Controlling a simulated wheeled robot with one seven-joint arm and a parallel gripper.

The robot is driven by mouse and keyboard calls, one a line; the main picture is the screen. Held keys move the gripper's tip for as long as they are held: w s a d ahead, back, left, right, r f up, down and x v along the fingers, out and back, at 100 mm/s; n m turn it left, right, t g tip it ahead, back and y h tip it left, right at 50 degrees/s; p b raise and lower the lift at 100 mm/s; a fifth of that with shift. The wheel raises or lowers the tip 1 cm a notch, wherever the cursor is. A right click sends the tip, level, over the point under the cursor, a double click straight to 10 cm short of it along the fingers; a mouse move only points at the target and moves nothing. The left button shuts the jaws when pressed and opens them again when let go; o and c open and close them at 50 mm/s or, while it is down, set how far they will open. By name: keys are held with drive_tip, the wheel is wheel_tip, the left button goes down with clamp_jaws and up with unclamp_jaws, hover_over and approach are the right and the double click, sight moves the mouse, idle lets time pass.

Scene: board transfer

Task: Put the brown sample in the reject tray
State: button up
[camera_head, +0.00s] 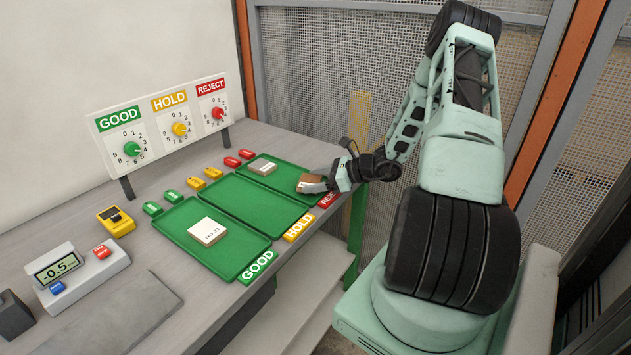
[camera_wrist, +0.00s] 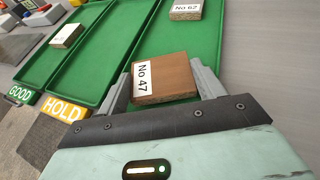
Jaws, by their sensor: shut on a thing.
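The brown sample, a square block with a white label reading No 47 (camera_wrist: 170,76), sits between the two fingers of my gripper (camera_wrist: 163,84) in the wrist view. In the head view my gripper (camera_head: 320,185) is shut on the brown sample (camera_head: 310,180) over the near end of the reject tray (camera_head: 285,179). I cannot tell whether the sample touches the tray floor. The reject tray also shows in the wrist view (camera_wrist: 215,55), with another white-topped sample, No 62 (camera_wrist: 186,9), at its far end. The arm partly covers the REJECT label (camera_head: 328,199).
The hold tray (camera_head: 245,202) is empty. The good tray (camera_head: 190,247) holds a pale sample (camera_head: 207,231). Dial panel (camera_head: 160,122), coloured buttons and a scale (camera_head: 80,275) stand on the bench. The reject tray's middle is clear.

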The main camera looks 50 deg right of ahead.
drive_tip(key=shift+f, duration=0.4)
drive_tip(key=shift+f, duration=0.1)
drive_tip(key=o, duration=1)
drive_tip(key=shift+c, duration=0.2)
